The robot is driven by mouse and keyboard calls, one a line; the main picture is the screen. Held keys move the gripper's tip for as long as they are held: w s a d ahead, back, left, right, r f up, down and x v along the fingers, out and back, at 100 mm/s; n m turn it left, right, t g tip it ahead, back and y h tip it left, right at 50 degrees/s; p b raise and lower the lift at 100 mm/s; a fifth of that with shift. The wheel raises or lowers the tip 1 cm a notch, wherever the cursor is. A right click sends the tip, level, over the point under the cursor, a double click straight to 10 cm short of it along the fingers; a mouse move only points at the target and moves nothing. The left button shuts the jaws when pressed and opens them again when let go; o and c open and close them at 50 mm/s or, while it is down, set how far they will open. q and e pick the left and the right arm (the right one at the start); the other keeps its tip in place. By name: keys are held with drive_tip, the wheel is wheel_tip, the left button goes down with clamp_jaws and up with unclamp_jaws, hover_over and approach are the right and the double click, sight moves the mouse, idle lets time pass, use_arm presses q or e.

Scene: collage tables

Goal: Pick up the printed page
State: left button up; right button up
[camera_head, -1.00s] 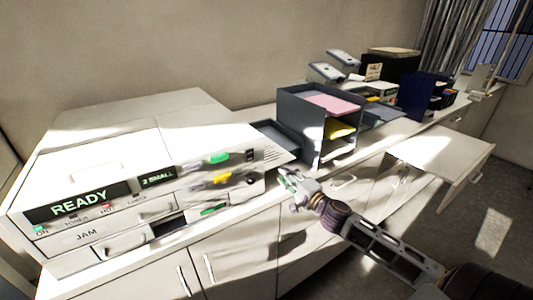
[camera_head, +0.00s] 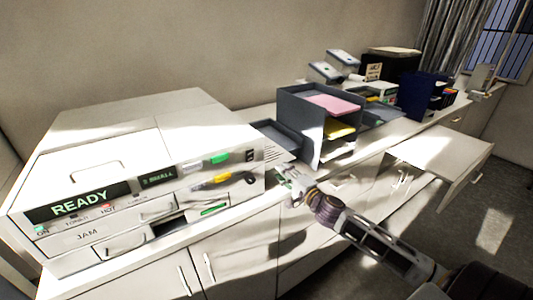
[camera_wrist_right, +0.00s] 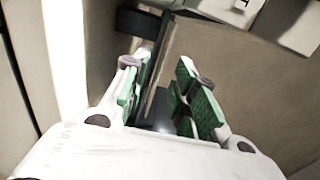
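I cannot make out a printed page for certain in either view. The printer (camera_head: 110,150) is a large white box at the left with a green READY sign and a JAM label. A dark grey tray (camera_head: 284,134) sticks out at its right side. My right gripper (camera_head: 284,178) is at the counter's front edge, just right of the printer and in front of that tray. In the right wrist view its green-padded fingers (camera_wrist_right: 162,100) are apart, with a dark edge showing between or beyond them. My left gripper is not in view.
A dark paper sorter (camera_head: 318,128) with pink and yellow sheets stands right of the tray. Boxes and a blue file holder (camera_head: 420,90) are farther along the counter. A pale surface (camera_head: 440,150) juts out at the right. The floor before the cabinets is clear.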

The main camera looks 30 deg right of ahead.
drive_tip(key=shift+w+a+r, duration=0.1)
drive_tip(key=shift+w+r, duration=0.05)
drive_tip(key=shift+w, duration=0.6)
drive_tip(key=shift+w+r, duration=0.1)
drive_tip(key=shift+w, duration=0.6)
drive_tip(key=shift+w+a+f+p, duration=0.1)
drive_tip(key=shift+w+p, duration=0.3)
drive_tip(key=shift+w, duration=0.6)
clamp_jaws()
